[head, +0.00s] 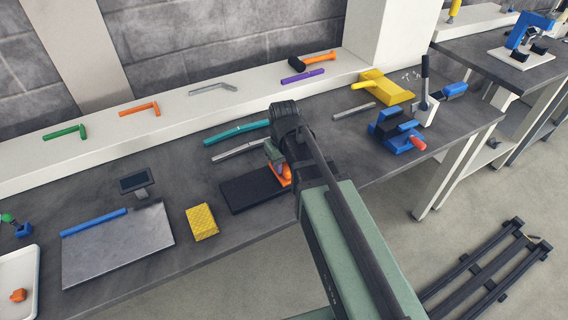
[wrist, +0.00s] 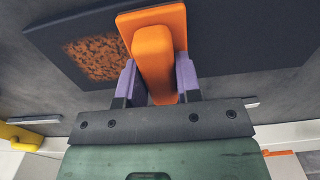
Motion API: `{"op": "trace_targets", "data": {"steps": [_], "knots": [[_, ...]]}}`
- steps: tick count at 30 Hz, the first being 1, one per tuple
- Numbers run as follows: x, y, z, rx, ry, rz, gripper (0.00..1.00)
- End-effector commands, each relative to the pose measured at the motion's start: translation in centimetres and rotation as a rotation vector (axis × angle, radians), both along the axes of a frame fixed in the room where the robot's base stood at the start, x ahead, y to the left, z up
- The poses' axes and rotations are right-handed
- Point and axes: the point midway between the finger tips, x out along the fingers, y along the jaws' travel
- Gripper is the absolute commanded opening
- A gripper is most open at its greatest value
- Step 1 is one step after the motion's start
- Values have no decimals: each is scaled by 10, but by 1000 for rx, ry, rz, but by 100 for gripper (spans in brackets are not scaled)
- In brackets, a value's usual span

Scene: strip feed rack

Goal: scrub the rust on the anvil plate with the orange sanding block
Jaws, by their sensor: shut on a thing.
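The orange sanding block (wrist: 152,25) has a flat base and a raised grip. My gripper (wrist: 157,76) is shut on that grip, with a purple finger on each side. The dark anvil plate (wrist: 240,35) lies beyond the block in the wrist view. A brown-orange rust patch (wrist: 95,58) shows on it, left of the block. Whether the block touches the plate I cannot tell. In the head view the plate (head: 240,195) lies on the bench, with the block (head: 284,176) at its right part. My arm hides the plate's right end, and no rust shows there.
A yellow sponge-like block (head: 202,222) and a grey sheet (head: 120,250) with a blue bar (head: 94,222) lie left of the plate. A teal bar (head: 237,131) and a grey bar (head: 238,150) lie behind it. A blue vise (head: 397,137) stands at the right.

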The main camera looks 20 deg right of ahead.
Motion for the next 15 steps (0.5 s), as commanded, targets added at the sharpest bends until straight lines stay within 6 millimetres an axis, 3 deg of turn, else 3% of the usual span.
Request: {"op": "trace_targets", "data": {"steps": [2, 3, 4, 15], "knots": [[0, 0, 0, 0, 0, 0, 13], [0, 0, 0, 0, 0, 0, 36], [0, 0, 0, 0, 0, 0, 41], [0, 0, 2, 0, 0, 0, 42]]}}
